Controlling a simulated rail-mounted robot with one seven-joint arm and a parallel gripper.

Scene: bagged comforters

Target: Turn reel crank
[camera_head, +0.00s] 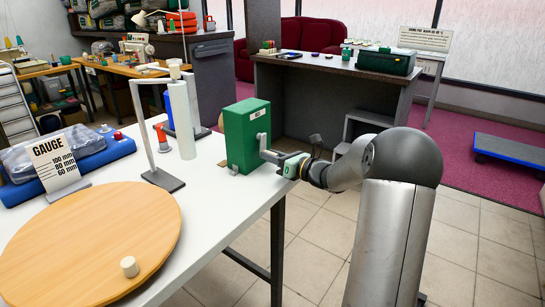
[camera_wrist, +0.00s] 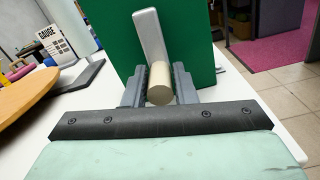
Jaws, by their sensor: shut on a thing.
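The reel is a green box (camera_head: 246,130) near the right edge of the white table, with a small label at its top. A grey crank arm (camera_head: 263,145) sits on its right side. In the wrist view the crank arm (camera_wrist: 150,38) tilts slightly left of upright against the green box (camera_wrist: 198,50). A cream cylindrical crank handle (camera_wrist: 160,84) sticks out from its lower end toward the camera. My gripper (camera_wrist: 159,88) has its two dark fingers on either side of this handle, shut on it. In the head view my gripper (camera_head: 276,158) is beside the box, and the handle is hidden.
On the white table (camera_head: 215,195) are a round wooden board (camera_head: 90,240) with a small cream knob, a gauge sign (camera_head: 57,163), a bagged comforter on a blue mat, a metal stand (camera_head: 163,180) and a white roll (camera_head: 183,120). Tiled floor lies right of the table.

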